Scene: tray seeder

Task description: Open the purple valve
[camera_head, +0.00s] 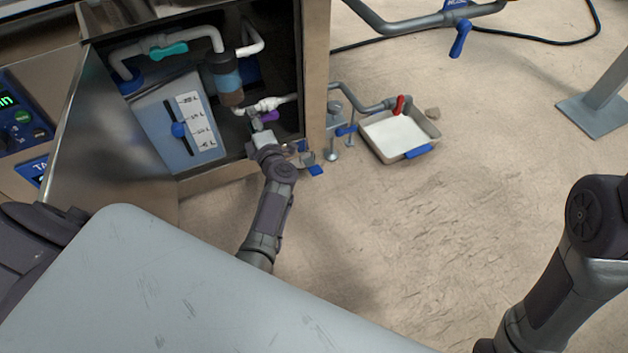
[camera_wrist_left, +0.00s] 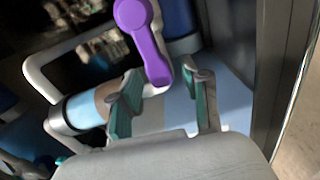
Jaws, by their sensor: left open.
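The purple valve (camera_head: 269,116) sits on white piping inside the open cabinet, at its lower right. In the left wrist view its long purple handle (camera_wrist_left: 146,42) runs from the top centre down toward my fingers. My left gripper (camera_head: 262,131) reaches into the cabinet just below the valve. In the wrist view the left gripper (camera_wrist_left: 166,88) is open, with its two green-padded fingers apart. The lower end of the handle shows between the fingertips, and I cannot tell whether it touches them. My right gripper is out of view; only part of my right arm shows.
The cabinet's right post (camera_head: 314,70) stands close beside my left gripper. The open metal door (camera_head: 105,140) is on the left. A teal valve (camera_head: 168,49) and a blue-grey tank (camera_head: 160,125) are inside. A white tray (camera_head: 432,130) stands under a red-handled tap (camera_head: 399,105).

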